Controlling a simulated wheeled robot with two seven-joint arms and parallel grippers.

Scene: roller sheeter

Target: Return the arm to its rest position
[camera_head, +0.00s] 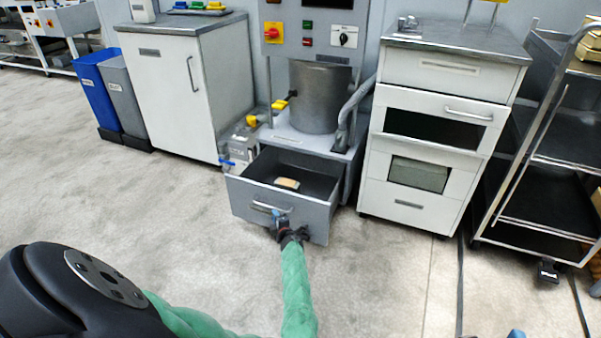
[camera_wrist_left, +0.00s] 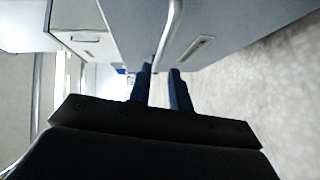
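My left arm reaches to the open grey drawer (camera_head: 240,195) at the base of the roller sheeter machine in the head view. My left gripper (camera_head: 283,224) is at the front of this drawer, by its bar handle (camera_head: 262,207). In the left wrist view, the two dark blue fingers of the left gripper (camera_wrist_left: 161,88) stand apart. The metal handle (camera_wrist_left: 172,35) runs down to the gap between their tips; I cannot tell whether they touch it. A small tan block (camera_head: 287,183) lies inside the drawer. My right gripper does not show clearly.
A white drawer cabinet (camera_head: 425,165) stands right of the machine, with a metal shelf cart (camera_head: 535,185) further right. A white cupboard (camera_head: 175,105) and blue bin (camera_head: 95,88) stand left. The floor (camera_head: 150,200) in front is mostly clear.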

